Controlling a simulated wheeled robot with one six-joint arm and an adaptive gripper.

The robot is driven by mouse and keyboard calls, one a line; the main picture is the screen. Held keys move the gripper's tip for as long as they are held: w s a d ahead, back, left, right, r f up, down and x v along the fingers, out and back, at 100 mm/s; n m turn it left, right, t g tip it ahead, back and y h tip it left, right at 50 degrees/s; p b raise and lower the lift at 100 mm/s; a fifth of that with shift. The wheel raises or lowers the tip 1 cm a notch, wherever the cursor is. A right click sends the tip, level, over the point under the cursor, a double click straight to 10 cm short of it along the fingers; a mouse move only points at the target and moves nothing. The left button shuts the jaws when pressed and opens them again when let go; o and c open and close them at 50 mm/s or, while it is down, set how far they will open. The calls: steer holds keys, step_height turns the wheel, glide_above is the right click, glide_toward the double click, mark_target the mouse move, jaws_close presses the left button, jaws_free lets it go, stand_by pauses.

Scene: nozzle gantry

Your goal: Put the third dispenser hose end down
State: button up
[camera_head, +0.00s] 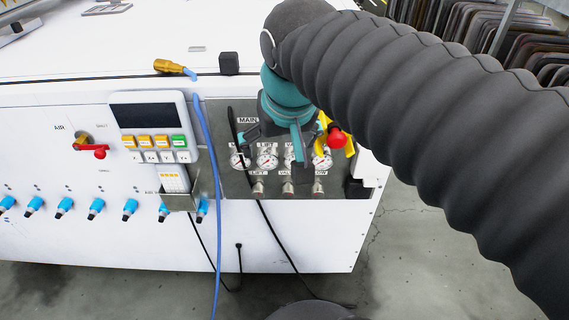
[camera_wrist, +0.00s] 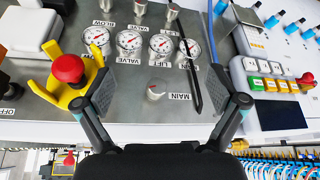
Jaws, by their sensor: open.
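A row of blue hose fittings (camera_head: 96,208) runs along the white machine's front in the head view. I cannot tell which is the third dispenser's. Several also show at the top right of the wrist view (camera_wrist: 272,22). A blue hose (camera_head: 206,130) with a brass-coloured end (camera_head: 170,66) lies over the top front edge and hangs down past the keypad. My gripper (camera_head: 272,155) is in front of the gauge panel, right of the blue hose and apart from it. In the wrist view my gripper (camera_wrist: 162,103) has its fingers wide apart with nothing between them.
The grey panel (camera_head: 230,182) carries gauges, a knob (camera_wrist: 157,89) and a red stop button (camera_wrist: 68,68) in a yellow guard near one finger. A black cable (camera_wrist: 190,75) crosses the panel. A keypad (camera_head: 155,130) sits to the left. The white top (camera_head: 110,50) is largely clear.

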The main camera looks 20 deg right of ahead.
steer(key=s+d+f+n, duration=0.1)
steer(key=s+f, duration=0.5)
steer(key=f, duration=0.3)
steer(key=shift+d+t, duration=0.3)
steer(key=shift+d, duration=0.05)
stand_by(0.6)
